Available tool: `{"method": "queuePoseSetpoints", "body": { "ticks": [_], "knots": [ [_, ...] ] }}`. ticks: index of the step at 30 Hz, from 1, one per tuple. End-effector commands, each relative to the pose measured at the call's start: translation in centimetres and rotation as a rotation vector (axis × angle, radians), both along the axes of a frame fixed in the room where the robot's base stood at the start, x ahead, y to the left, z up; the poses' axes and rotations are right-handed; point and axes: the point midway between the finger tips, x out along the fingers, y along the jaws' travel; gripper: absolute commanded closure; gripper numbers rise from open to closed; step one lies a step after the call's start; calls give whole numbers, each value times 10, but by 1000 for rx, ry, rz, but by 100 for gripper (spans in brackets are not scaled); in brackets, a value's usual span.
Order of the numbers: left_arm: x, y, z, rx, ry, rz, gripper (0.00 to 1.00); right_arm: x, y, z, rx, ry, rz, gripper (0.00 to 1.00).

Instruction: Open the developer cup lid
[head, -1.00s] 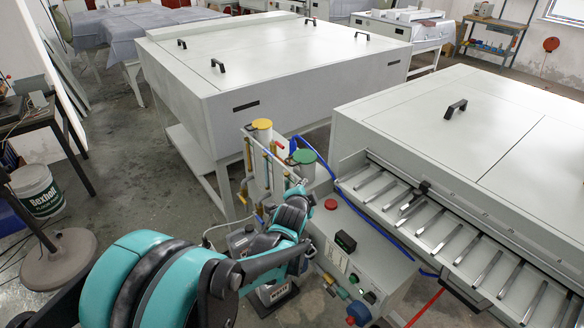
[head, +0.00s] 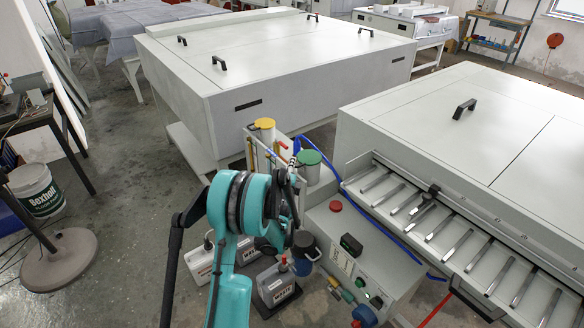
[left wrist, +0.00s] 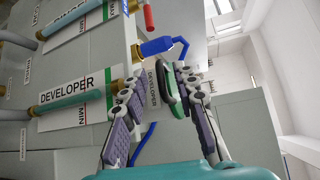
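The developer cup has a green lid (head: 307,157), which sits on top of the grey cup just right of my left gripper (head: 289,172) in the head view. In the left wrist view the green lid (left wrist: 171,88) and the "DEVELOPER" label (left wrist: 153,88) show between the two spread fingers of my left gripper (left wrist: 155,82). The fingers are apart; the right-hand one is close to the lid. I cannot tell if it touches. My arm hides part of the cup in the head view. My right gripper is not in view.
A second cup with a yellow lid (head: 264,124) stands just behind. Sight tubes and a blue valve (left wrist: 156,47) are close to my left fingers. A control box with a red button (head: 336,206) and the processor (head: 470,150) are at right; canisters (head: 276,284) stand below.

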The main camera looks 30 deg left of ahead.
Motion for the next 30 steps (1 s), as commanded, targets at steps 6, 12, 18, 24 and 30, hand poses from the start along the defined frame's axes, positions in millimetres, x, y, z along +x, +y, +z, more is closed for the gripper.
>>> {"method": "queuePoseSetpoints", "body": {
  "ticks": [6, 12, 18, 24, 30],
  "knots": [
    [15, 6, -2, -1, 0, 0, 71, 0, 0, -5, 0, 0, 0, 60],
    [15, 7, -2, -1, 0, 0, 71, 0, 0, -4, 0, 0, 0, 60],
    [15, 6, -2, -1, 1, 0, 100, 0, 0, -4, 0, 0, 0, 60],
    [15, 6, -2, -1, 4, 1, 100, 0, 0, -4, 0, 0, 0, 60],
    [15, 6, 3, 8, 29, 1, 100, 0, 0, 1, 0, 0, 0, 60]
  ]
}}
